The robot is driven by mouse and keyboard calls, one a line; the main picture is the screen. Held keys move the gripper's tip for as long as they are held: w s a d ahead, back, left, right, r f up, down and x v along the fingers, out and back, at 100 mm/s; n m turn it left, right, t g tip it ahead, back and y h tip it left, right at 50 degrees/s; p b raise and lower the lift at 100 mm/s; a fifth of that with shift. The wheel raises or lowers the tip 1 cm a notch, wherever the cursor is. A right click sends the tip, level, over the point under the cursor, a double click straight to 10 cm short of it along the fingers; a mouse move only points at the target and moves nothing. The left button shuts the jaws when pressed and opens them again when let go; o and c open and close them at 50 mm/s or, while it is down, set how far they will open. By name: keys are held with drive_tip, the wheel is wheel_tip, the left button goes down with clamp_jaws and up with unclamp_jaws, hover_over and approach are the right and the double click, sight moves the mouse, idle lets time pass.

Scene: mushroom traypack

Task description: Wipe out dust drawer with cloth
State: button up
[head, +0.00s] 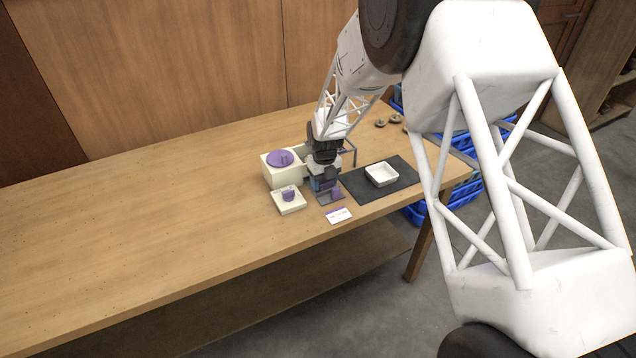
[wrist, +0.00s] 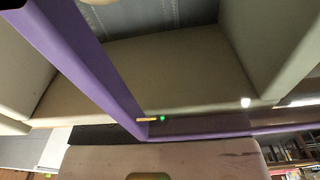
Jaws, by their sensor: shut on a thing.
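My gripper (head: 325,186) is low over the table in the head view, just right of a cream box (head: 283,176) with a round purple lid. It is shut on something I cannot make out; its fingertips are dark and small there. A small purple piece (head: 337,192) shows beside the fingers, and I cannot tell if it is the cloth. A shallow cream tray (head: 277,206) with a purple piece in it sits in front of the box; it may be the dust drawer. In the wrist view, a purple strip (wrist: 85,60) crosses close beige walls (wrist: 185,65).
A black mat (head: 400,184) with a white tray (head: 382,181) lies to the right. A small white card (head: 338,215) lies near the front edge. Blue crates (head: 462,200) stand beyond the table's right end. The table's left is clear.

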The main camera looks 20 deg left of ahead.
drive_tip(key=shift+w+d, duration=0.6)
drive_tip(key=shift+w+d+r, duration=0.2)
drive_tip(key=shift+w+d, duration=0.1)
drive_tip(key=shift+w, duration=0.05)
drive_tip(key=shift+w+d, duration=0.2)
wheel_tip(320, 180, up, 8)
drive_tip(key=shift+s+f, duration=0.1)
drive_tip(key=s+d+f+n, duration=0.3)
drive_tip(key=s+d+n, duration=0.6)
drive_tip(key=s+d, duration=0.2)
drive_tip(key=shift+d, duration=0.75)
drive_tip(key=shift+a, duration=0.1)
drive_tip(key=w+a, duration=0.2)
drive_tip(key=w, duration=0.3)
drive_tip(key=w+a+f, duration=0.1)
drive_tip(key=w+a, duration=0.1)
drive_tip(key=w, duration=0.2)
drive_tip(key=w+a, duration=0.2)
drive_tip(key=w, duration=0.3)
drive_tip(key=shift+w+f, duration=0.3)
